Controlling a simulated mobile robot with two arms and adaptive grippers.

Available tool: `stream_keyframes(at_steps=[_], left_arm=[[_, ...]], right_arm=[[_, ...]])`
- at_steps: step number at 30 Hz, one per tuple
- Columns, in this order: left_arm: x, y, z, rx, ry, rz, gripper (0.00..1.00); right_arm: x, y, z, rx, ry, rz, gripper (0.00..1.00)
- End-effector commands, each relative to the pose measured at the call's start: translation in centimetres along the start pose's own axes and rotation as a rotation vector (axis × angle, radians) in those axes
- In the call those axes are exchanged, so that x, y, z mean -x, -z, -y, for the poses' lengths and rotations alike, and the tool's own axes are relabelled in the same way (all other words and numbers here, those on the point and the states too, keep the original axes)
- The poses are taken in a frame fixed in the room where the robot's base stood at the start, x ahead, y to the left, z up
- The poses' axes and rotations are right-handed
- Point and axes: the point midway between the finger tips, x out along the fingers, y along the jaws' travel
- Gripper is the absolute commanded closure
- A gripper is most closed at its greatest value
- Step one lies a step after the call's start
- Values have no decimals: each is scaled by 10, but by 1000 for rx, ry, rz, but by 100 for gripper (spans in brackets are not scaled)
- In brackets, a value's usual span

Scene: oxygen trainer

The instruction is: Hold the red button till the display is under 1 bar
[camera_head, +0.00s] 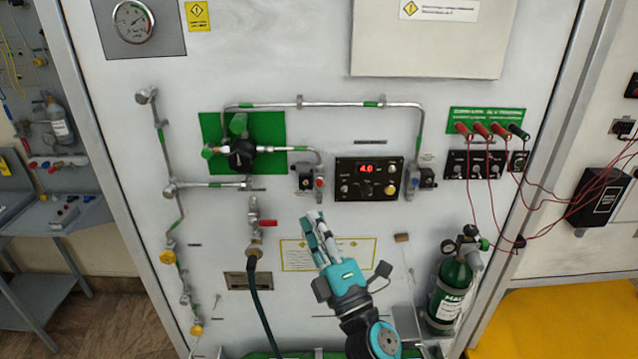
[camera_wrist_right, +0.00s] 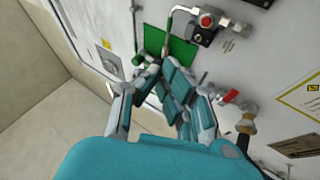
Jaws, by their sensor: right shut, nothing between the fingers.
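The red display (camera_head: 366,168) on the black control box reads 4.0. A red button (camera_wrist_right: 206,20) shows in the right wrist view on a metal valve block, right of the green panel. In the head view a small red part (camera_head: 319,183) sits on the fitting left of the display box; I cannot tell for sure that it is the same button. My right gripper (camera_head: 314,222) is shut and empty, its fingers pointing up, below that fitting and apart from it in the picture. Its fingers also show in the right wrist view (camera_wrist_right: 165,85). My left gripper is out of view.
A red-handled valve (camera_head: 265,223) with a dark hose stands left of my right gripper. Pipes run around the green panel (camera_head: 212,128). A green gas cylinder (camera_head: 449,293) stands at the lower right. Red cables hang from the socket panel (camera_head: 487,116).

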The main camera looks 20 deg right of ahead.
Motion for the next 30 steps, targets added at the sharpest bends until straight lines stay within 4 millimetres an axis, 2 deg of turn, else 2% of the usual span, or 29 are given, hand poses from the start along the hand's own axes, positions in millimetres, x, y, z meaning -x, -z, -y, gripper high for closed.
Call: stream_keyframes(at_steps=[5, 18, 30], left_arm=[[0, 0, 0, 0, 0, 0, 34], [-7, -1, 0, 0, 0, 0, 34], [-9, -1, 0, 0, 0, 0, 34]], right_arm=[[-11, -6, 6, 2, -1, 0, 100], [-57, -31, 32, 1, -1, -1, 100], [-70, -38, 38, -1, 0, 0, 100]])
